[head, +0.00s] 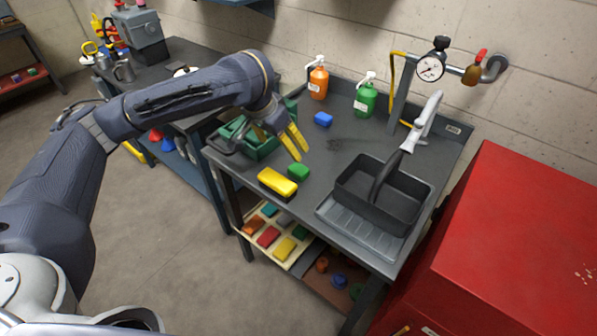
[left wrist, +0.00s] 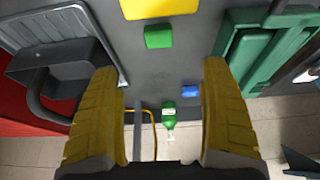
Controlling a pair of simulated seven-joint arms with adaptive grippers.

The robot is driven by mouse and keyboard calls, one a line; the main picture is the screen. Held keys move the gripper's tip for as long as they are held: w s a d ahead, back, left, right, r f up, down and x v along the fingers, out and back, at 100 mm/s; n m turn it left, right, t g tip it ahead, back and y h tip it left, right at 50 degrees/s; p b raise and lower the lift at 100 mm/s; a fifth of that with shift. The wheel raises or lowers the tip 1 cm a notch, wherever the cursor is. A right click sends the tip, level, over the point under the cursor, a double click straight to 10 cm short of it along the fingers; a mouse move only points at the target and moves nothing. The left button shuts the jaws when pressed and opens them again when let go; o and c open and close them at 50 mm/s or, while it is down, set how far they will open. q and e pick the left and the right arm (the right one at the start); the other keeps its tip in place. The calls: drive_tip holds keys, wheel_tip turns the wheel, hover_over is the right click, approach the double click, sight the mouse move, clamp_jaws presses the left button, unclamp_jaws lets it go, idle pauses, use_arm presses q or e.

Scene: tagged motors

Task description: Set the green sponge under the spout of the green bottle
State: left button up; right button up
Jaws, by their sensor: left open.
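The green sponge (head: 299,172) lies on the grey bench top, close to a yellow block. It also shows in the left wrist view (left wrist: 158,36), near the top middle. The green bottle (head: 365,99) with a white pump spout stands upright at the back of the bench by the wall. In the left wrist view the green bottle (left wrist: 168,115) appears between my fingers. My left gripper (head: 296,143), with yellow fingers, is open and empty above the bench, over the area near the green sponge. My right gripper is not in view.
A blue sponge (head: 323,119) and an orange bottle (head: 318,80) are near the green bottle. A yellow block (head: 277,182) lies at the front edge. A dark basin (head: 417,206) stands right, a green toolbox (head: 262,149) left. Bench middle is clear.

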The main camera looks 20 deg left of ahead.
sight(298, 168)
use_arm(q)
drive_tip(key=x, duration=1.6)
drive_tip(key=shift+s+f, duration=0.1)
drive_tip(key=shift+s, duration=0.05)
drive_tip(key=shift+c, duration=0.2)
drive_tip(key=c, duration=1)
